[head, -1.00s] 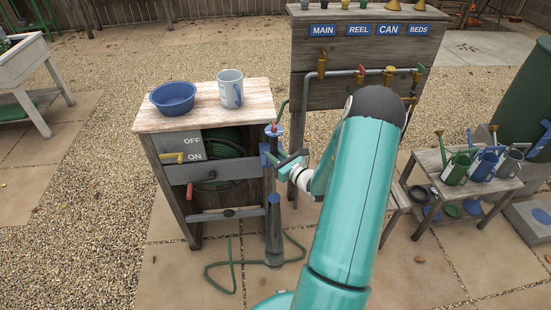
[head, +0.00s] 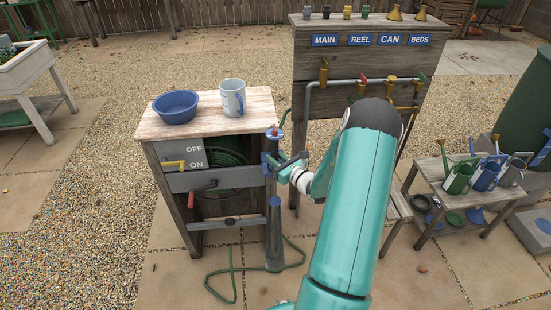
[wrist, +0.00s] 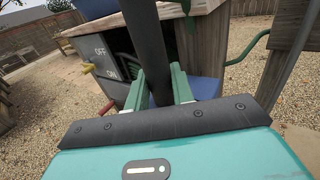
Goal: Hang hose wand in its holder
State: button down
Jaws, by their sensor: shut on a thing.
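The hose wand (head: 273,225) is a dark grey tube with a flared lower end and blue and red parts at its top. It stands about upright beside the right side of the wooden cabinet. My gripper (head: 283,166) is shut around its upper part; in the wrist view the dark tube (wrist: 146,40) passes between the green fingers (wrist: 160,85). A blue bracket (head: 265,163), likely the holder, shows at the cabinet's right side, just behind the wand. A blue surface (wrist: 207,88) lies behind the fingers. I cannot tell whether the wand is seated.
The wooden cabinet (head: 205,130) carries a blue bowl (head: 175,107) and a mug (head: 232,97), with a yellow lever and red-handled crank on its front. A green hose (head: 232,275) lies on the paving. A valve board (head: 365,60) stands behind; a bench with watering cans (head: 458,178) is right.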

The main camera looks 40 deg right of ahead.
jog(key=shift+f, duration=0.8)
dwell(0.5)
jog(key=c, duration=1.1)
grip_release()
jog(key=shift+s, duration=0.1)
jog(key=s, duration=1.3)
jog(key=shift+s+a, duration=0.1)
jog(key=shift+s, duration=0.3)
